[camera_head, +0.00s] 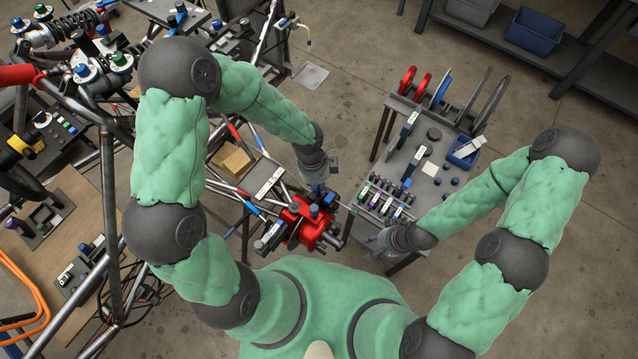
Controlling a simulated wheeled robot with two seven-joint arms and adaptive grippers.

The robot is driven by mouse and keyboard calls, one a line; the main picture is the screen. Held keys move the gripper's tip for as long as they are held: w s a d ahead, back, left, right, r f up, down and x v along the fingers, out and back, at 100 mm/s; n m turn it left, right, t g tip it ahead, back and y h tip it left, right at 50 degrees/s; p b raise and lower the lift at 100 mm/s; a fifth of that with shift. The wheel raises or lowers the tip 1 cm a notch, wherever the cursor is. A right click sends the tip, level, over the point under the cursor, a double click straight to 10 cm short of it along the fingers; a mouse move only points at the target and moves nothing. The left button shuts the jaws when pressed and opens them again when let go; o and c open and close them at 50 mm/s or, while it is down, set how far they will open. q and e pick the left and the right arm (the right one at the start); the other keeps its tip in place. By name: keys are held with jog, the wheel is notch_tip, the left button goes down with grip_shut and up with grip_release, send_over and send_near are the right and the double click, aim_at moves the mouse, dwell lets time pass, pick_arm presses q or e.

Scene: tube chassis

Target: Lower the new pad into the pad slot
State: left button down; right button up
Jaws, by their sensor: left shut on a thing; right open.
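A red caliper-like block (312,224) with blue and dark parts sits at the lower middle, on the chassis side. The pad slot is too small to make out; I cannot tell where in the block it lies. My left gripper (318,186) points down just above the block's top edge. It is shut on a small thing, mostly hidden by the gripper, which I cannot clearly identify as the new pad. Whether that thing touches the block cannot be told. My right gripper (372,250) is open and empty, right of the block by the table's near edge.
A grey work table (437,140) at the right holds several small parts in a row, a blue bin (463,151) and upright discs (440,90). The tube chassis (107,190) fills the left. Bare floor lies beyond the table.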

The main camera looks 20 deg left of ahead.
pick_arm(q)
jog(key=shift+p, duration=0.45)
dwell(1.1)
jog(key=shift+f, duration=0.15)
dwell(0.4)
jog(key=shift+f+b, duration=0.25)
jog(key=shift+b, duration=0.1)
jog(key=shift+r, duration=0.2)
jog(key=shift+r+p, duration=0.9)
jog(key=shift+p, duration=0.15)
jog(key=shift+p, duration=0.35)
dwell(0.4)
jog(key=shift+f, duration=0.15)
dwell(0.3)
